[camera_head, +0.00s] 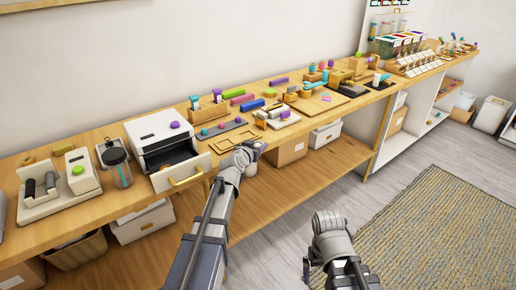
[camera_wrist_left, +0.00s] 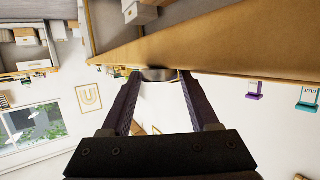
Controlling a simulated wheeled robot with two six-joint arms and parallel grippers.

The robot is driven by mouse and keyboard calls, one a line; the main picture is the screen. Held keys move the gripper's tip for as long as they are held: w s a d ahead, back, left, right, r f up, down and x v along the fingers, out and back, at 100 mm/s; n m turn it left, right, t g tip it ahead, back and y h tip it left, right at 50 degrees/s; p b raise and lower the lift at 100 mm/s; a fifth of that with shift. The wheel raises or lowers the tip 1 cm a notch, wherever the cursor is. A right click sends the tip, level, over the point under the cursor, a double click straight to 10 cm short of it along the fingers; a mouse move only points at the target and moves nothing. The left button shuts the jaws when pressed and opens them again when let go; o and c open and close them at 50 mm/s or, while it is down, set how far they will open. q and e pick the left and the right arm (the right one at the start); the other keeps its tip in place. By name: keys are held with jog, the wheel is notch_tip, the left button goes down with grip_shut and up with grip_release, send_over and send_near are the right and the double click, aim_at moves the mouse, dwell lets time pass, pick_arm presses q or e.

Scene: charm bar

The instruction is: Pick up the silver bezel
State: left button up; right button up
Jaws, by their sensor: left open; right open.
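My left gripper (camera_head: 258,146) is at the front edge of the long wooden table (camera_head: 225,145). In the left wrist view its two fingers (camera_wrist_left: 158,76) are spread apart. A small silvery round thing (camera_wrist_left: 158,73) shows between the fingertips at the table edge, seen edge-on. It may be the silver bezel, but I cannot tell for sure, nor whether the fingers touch it. In the head view I cannot pick out the bezel; the left gripper and arm cover that spot. My right arm's end (camera_head: 330,222) is low in front of the table, apart from it; its fingertips are hidden.
A white box with an open drawer (camera_head: 183,173) sticks out left of my left gripper. A small tray (camera_head: 277,117), coloured blocks and several tools crowd the tabletop. Boxes (camera_head: 288,150) stand on the shelf below. The floor by the rug (camera_head: 440,225) is clear.

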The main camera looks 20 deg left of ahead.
aim_at(257, 146)
pick_arm(q)
grip_shut()
dwell(0.5)
notch_tip(257, 146, up, 16)
jog(key=p, duration=1.5)
jog(key=shift+f+p, duration=0.15)
jog(key=shift+p, duration=0.25)
